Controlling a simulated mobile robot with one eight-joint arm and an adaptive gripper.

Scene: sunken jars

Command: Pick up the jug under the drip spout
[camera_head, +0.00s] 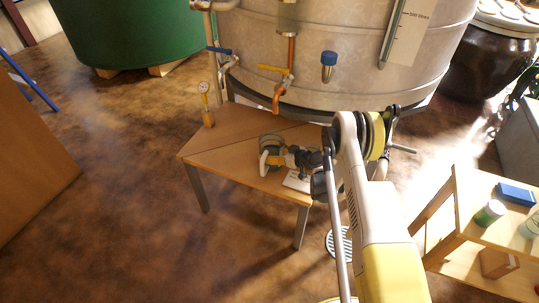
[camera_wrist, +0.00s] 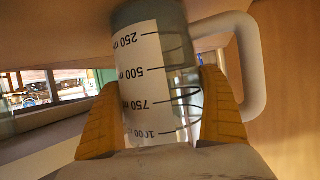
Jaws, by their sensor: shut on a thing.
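The measuring jug (camera_wrist: 143,70) is a grey cylinder with a white scale label reading 250 to 1000 and a white loop handle (camera_wrist: 255,70) on the right in the wrist view. My gripper (camera_wrist: 160,90) has one orange finger on each side of the jug body and is shut on it. In the head view the jug (camera_head: 271,141) is at the wooden table, partly hidden by my gripper (camera_head: 280,160), with its handle toward the left. The copper drip spout (camera_head: 277,98) hangs from the tank above and behind the jug. I cannot tell whether the jug touches the table.
The large tank (camera_head: 340,60) stands behind. A wooden shelf (camera_head: 460,225) with small jars is at right.

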